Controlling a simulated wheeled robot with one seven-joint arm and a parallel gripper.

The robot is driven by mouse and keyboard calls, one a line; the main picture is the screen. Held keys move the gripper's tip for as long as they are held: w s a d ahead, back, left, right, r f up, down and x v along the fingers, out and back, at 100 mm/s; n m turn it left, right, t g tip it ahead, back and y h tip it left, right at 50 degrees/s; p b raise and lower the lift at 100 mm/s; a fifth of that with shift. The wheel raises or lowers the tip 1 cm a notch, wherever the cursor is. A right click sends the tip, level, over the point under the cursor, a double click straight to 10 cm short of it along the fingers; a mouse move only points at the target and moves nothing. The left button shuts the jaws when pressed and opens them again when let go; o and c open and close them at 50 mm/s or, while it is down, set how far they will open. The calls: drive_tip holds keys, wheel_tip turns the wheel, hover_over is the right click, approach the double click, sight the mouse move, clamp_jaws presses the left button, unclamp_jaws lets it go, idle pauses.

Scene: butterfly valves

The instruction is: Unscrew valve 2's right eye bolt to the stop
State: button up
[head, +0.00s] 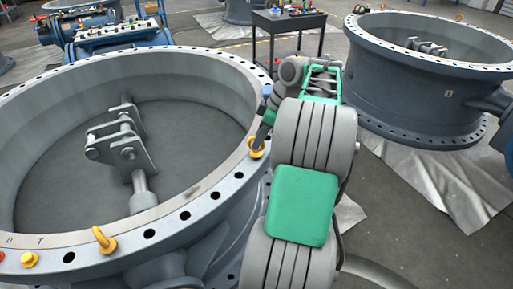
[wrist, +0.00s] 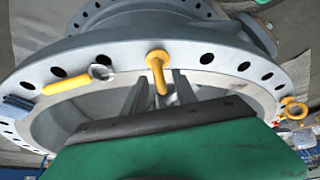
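The valve at the left (head: 215,180) is a large grey ring with a drilled flange. Its right-hand yellow eye bolt (head: 256,152) stands on the flange beside my gripper (head: 264,128). In the wrist view this eye bolt (wrist: 158,62) appears upright at the centre. My two grey fingers (wrist: 160,93) show on either side of it with gaps, so they look open; contact cannot be made out. Another yellow eye bolt (head: 104,240) stands on the near flange. No valve number is legible on this ring.
A second large valve (head: 410,95) stands at the right over crumpled sheeting (head: 440,185). A dark cart (head: 290,22) with small items is behind. A yellow-handled object (wrist: 66,85) lies on the flange in the wrist view. A clevis linkage (head: 125,150) sits inside the left ring.

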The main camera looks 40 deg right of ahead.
drive_tip(key=x, duration=0.3)
drive_tip(key=shift+b, duration=0.4)
drive_tip(key=shift+r, duration=0.1)
drive_tip(key=shift+c, duration=0.4)
clamp_jaws()
